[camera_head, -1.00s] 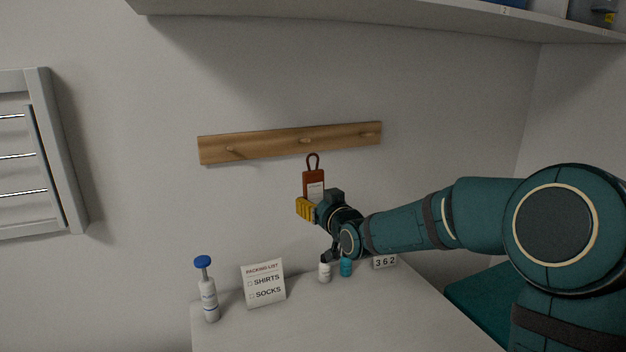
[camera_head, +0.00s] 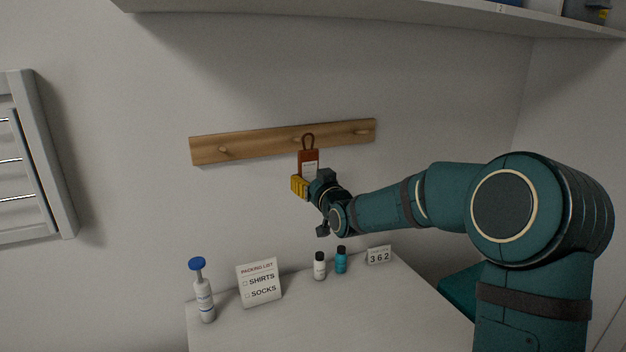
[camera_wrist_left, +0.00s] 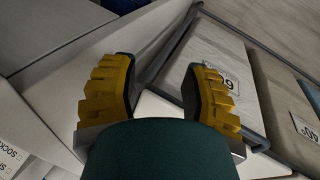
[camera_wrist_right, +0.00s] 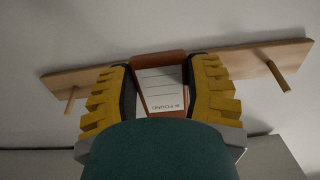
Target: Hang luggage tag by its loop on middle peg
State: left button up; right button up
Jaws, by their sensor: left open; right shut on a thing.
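The luggage tag (camera_head: 308,163) is reddish brown with a white label and a loop (camera_head: 308,141) standing up at its top. My right gripper (camera_head: 301,184) is shut on the tag's lower part and holds it upright; the right wrist view shows the tag (camera_wrist_right: 160,66) between its yellow fingers. The wooden peg rail (camera_head: 240,148) is on the wall with three pegs. In the head view the loop overlaps the rail at the middle peg (camera_head: 298,140); whether it is around the peg I cannot tell. My left gripper (camera_wrist_left: 160,95) is open and empty, outside the head view.
Below the rail is a white surface (camera_head: 330,310) with a blue-topped pump bottle (camera_head: 204,293), a packing list sign (camera_head: 259,283), two small bottles (camera_head: 320,266) and a 362 number block (camera_head: 379,255). A shelf (camera_head: 380,15) overhangs above. Numbered bins (camera_wrist_left: 225,85) lie near my left gripper.

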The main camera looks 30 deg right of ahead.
jog(key=shift+w+d+f+p, duration=0.1)
jog(key=shift+w+p, duration=0.8)
jog(key=shift+w, duration=0.5)
jog(key=shift+w+f+b, duration=0.2)
jog(key=shift+w+f, duration=0.15)
jog(key=shift+w, duration=0.4)
jog(key=shift+w+f+b, duration=0.2)
jog(key=shift+w+f, duration=0.1)
jog(key=shift+w, duration=0.45)
jog(key=o, duration=1)
jog(key=shift+c, duration=0.2)
jog(key=shift+s, duration=0.1)
